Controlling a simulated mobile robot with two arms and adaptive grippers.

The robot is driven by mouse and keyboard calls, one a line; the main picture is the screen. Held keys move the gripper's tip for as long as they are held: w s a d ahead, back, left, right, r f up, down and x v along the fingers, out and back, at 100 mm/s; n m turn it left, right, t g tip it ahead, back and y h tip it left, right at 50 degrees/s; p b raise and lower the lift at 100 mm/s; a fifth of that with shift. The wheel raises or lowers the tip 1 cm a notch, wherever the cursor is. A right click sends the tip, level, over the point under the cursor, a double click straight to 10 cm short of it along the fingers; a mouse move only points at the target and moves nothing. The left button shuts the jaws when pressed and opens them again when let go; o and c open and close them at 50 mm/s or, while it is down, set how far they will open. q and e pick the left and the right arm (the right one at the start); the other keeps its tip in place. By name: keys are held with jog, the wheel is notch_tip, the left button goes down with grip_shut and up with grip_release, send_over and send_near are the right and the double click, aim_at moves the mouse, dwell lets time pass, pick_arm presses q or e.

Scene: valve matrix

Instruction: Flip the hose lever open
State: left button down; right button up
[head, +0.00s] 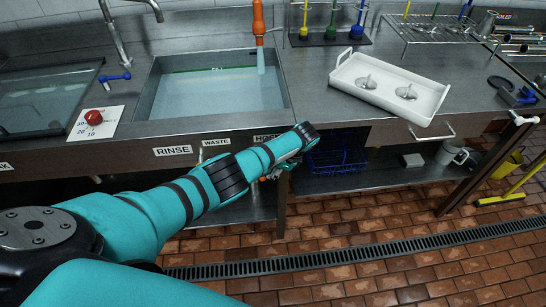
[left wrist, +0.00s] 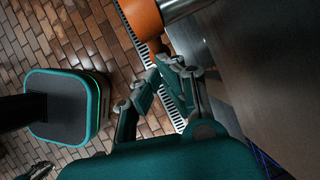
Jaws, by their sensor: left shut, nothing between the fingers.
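The hose label (head: 268,138) is on the counter's front edge, partly covered by my left arm. My left gripper (head: 287,168) is below that edge, small and partly hidden by its wrist. In the left wrist view, the left gripper (left wrist: 168,82) is shut and empty. A rounded orange piece on a metal shaft, which looks like the hose lever (left wrist: 140,16), is at the top of that view, close to the fingers; I cannot tell whether they touch. In the head view the lever is mostly hidden by my arm.
An orange spout (head: 258,22) runs water into the rinse sink (head: 170,88). A waste label (head: 216,142) is left of the hose label. A white tray (head: 432,76) with two metal parts stands on the right counter. A blue rack (head: 337,160) is on the shelf below.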

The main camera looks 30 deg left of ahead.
pick_arm(q)
jog(key=shift+s+a+f, duration=0.2)
jog(key=shift+a+f, duration=0.1)
jog(key=shift+f, duration=0.05)
pick_arm(e)
jog(key=shift+d+r, duration=0.1)
jog(key=shift+d, duration=0.15)
jog(key=shift+a, duration=0.25)
